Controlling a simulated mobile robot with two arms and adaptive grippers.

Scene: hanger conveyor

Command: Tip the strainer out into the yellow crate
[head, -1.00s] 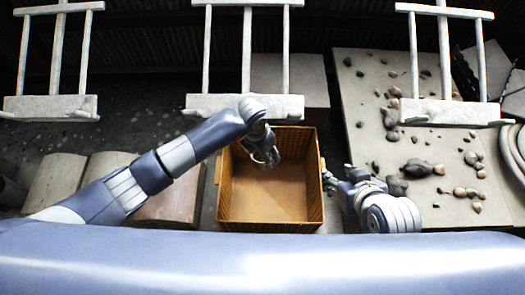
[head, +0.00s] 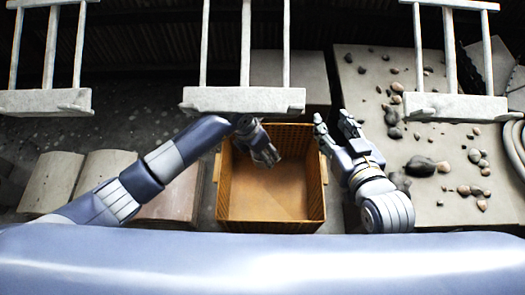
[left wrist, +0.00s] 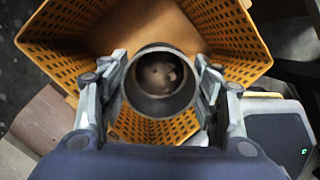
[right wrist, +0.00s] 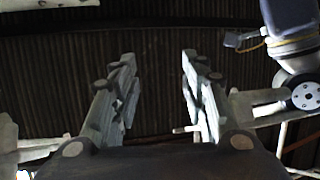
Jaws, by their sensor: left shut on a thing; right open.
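The yellow crate (head: 270,205) stands open-topped in the middle of the head view. Its bare floor also shows in the left wrist view (left wrist: 115,30). My left gripper (head: 268,157) is over the crate's back part. In the left wrist view my left gripper (left wrist: 160,62) is shut on the strainer (left wrist: 162,104), a grey round cup whose mouth faces the camera. Something brownish shows inside; I cannot tell what it is. The strainer is not clear in the head view. My right gripper (head: 332,120) is open and empty at the crate's back right corner.
White hanger frames (head: 243,99) hang along the back, one just behind the crate and close to my left arm. A pale slab (head: 385,215) with scattered stones (head: 420,166) lies to the right. Pale blocks (head: 103,172) stand at the left.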

